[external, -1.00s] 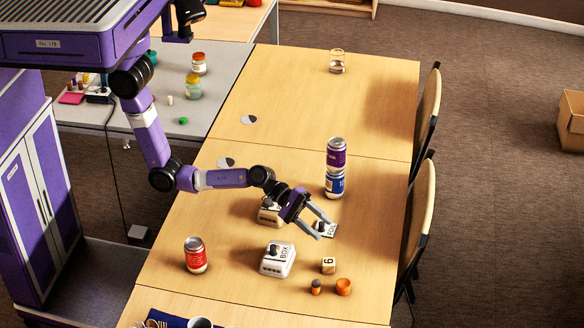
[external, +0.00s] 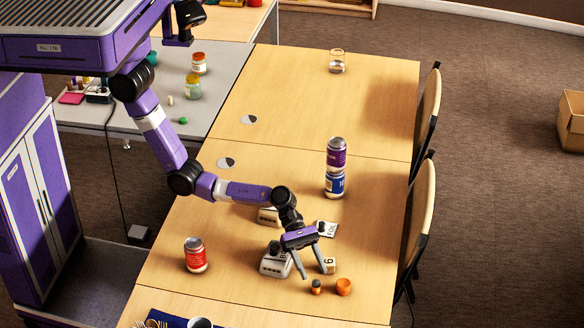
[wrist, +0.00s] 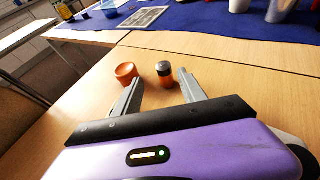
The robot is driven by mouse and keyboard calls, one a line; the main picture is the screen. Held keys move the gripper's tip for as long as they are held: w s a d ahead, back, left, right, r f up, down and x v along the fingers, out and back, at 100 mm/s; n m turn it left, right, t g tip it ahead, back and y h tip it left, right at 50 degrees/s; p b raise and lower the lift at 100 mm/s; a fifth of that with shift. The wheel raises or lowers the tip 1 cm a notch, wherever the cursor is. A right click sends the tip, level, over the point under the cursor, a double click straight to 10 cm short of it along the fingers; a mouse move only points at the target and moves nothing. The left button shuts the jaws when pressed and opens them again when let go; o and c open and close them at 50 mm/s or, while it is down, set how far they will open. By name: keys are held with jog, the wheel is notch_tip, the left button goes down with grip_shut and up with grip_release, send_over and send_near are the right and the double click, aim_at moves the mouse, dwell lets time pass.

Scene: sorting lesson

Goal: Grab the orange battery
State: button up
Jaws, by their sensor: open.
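The orange battery (external: 316,288) is a small orange cylinder with a dark grey top. It stands upright on the wooden table near its front right. My gripper (external: 312,272) is open and empty, pointing down toward the table just behind the battery in the external view. In the wrist view, the battery (wrist: 165,76) appears between the two spread fingertips (wrist: 160,80), slightly beyond them and nearer the right one. I cannot tell whether a finger touches it.
A small orange cup (external: 343,287) stands close to the battery's right. A cube marked 6 (external: 329,266) and a white box (external: 275,264) are close to my fingers. A red can (external: 195,255) stands left. Stacked cans (external: 336,168) stand behind.

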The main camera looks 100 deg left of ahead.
aim_at(316, 286)
jog(key=x, duration=0.3)
jog(key=b+x, duration=0.1)
jog(key=x, duration=0.1)
jog(key=shift+s+d, duration=0.15)
jog(key=shift+d, duration=0.35)
grip_shut()
